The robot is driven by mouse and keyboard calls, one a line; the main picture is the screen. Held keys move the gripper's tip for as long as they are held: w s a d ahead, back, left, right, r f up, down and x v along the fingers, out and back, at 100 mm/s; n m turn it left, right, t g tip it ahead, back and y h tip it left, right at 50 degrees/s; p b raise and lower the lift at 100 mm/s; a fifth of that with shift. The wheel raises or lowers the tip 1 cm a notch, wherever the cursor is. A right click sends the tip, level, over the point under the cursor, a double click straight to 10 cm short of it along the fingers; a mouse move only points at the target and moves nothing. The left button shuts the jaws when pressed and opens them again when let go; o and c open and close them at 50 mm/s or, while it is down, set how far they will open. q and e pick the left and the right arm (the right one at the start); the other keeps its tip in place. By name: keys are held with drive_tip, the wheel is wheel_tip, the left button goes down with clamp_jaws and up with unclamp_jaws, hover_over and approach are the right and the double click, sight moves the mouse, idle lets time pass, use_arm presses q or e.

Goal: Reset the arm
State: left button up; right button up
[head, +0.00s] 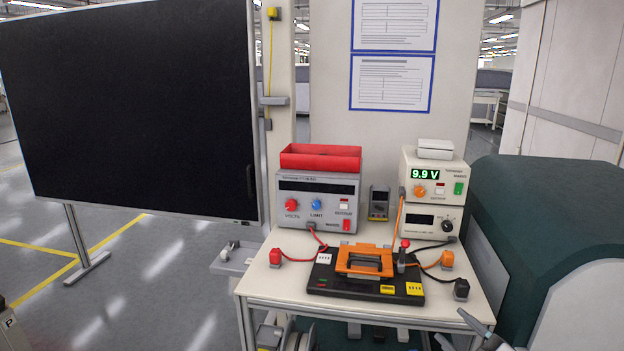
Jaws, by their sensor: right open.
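My right gripper (456,329) shows at the bottom edge, right of centre, in front of the bench's front right corner. Its grey fingers are apart and nothing shows between them. The rest of that arm is cut off by the frame. My left gripper is not in the head view. A white bench (258,287) stands ahead. On it lies a black board (330,287) with an orange frame-shaped part (364,251) on top. My right gripper is apart from both.
A grey power supply (318,215) with a red tray (320,158) stands back left; stacked cream units (434,190), the upper reading 9.9 V, stand back right. Leads cross the bench top. A dark panel (130,100) is left, a green machine (545,200) right. Floor at left is open.

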drive_tip(key=s+a+f+m+g+p, duration=0.2)
drive_tip(key=s+a+f+m+g, duration=0.15)
drive_tip(key=a+f, duration=0.5)
drive_tip(key=s+a+f+m+g+p, duration=0.2)
drive_tip(key=a+f+m+g, duration=0.15)
drive_tip(key=a+f, duration=0.5)
drive_tip(key=s+a+f+m+g+h, duration=0.1)
drive_tip(key=s+f+m+g, duration=0.3)
drive_tip(key=s, duration=0.6)
drive_tip(key=s+f+m+g+h, duration=0.1)
drive_tip(key=s+f+m+g, duration=0.3)
drive_tip(key=s+f+g, duration=0.2)
drive_tip(key=s+f, duration=0.2)
drive_tip(key=s, duration=0.2)
drive_tip(key=shift+s+a+f, duration=0.3)
drive_tip(key=shift+s+a, duration=0.05)
drive_tip(key=shift+s, duration=0.05)
